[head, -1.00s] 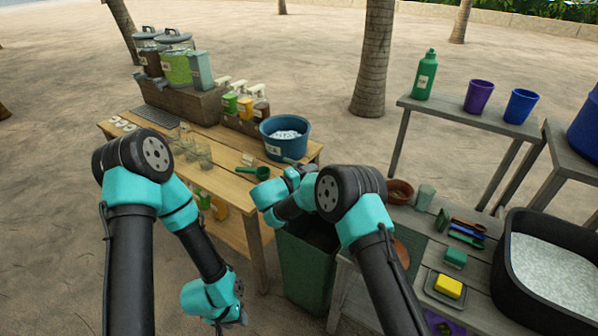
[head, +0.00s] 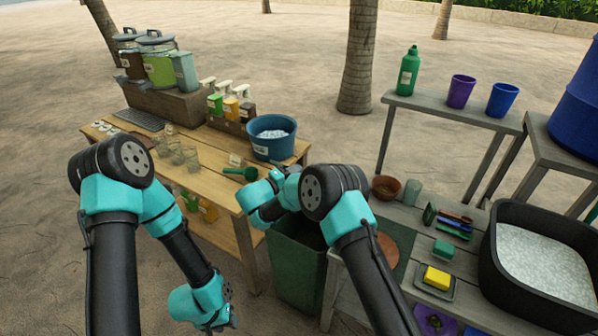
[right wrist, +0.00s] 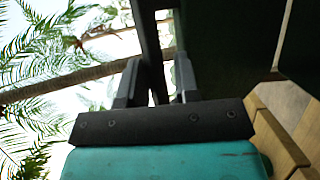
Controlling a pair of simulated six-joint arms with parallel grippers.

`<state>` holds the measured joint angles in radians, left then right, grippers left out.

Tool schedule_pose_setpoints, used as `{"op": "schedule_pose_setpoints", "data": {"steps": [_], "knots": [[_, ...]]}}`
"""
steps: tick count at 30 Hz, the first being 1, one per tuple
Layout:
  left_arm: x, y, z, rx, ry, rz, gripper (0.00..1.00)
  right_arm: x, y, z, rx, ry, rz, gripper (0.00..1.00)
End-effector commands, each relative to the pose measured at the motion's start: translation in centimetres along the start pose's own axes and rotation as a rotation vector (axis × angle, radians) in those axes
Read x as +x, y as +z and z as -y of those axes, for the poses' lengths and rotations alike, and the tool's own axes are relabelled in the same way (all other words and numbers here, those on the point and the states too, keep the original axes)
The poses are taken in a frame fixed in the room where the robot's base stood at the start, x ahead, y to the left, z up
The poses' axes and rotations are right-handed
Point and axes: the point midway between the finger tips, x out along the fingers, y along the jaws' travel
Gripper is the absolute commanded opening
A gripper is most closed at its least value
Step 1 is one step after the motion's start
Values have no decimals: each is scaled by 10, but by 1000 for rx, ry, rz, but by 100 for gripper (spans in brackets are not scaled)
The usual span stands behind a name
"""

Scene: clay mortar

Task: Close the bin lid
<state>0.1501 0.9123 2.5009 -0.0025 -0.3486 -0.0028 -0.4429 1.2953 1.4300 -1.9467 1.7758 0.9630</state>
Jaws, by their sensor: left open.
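The green bin (head: 297,275) stands between the wooden table and the grey bench, and its dark opening shows at the top. I cannot make out its lid in the head view; my right arm covers the area above the bin. My right gripper (right wrist: 156,85) is above the bin's back side. Its fingers stand apart in the right wrist view, with a dark bar running between them; I cannot tell whether they touch it. A dark green panel (right wrist: 228,50), perhaps bin or lid, is beside the fingers. My left gripper (head: 222,322) is low in front of the wooden table, open and empty.
The wooden table (head: 215,185) holds a blue tub (head: 272,150), a green scoop (head: 240,173), jars and bottles. The grey bench at right holds a black basin (head: 500,290), a yellow sponge (head: 437,278) and brushes. Sand is open beyond.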

Motion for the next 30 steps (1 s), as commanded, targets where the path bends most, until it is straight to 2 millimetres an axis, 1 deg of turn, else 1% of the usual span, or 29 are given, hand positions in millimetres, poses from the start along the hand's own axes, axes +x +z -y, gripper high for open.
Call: {"op": "schedule_pose_setpoints", "data": {"steps": [1,30], "knots": [[0,0,0,0,0,0,40,-3,-1,6,-4,-7,-7,26],[0,0,0,0,0,0,40,-47,-6,30,3,0,-5,26]]}}
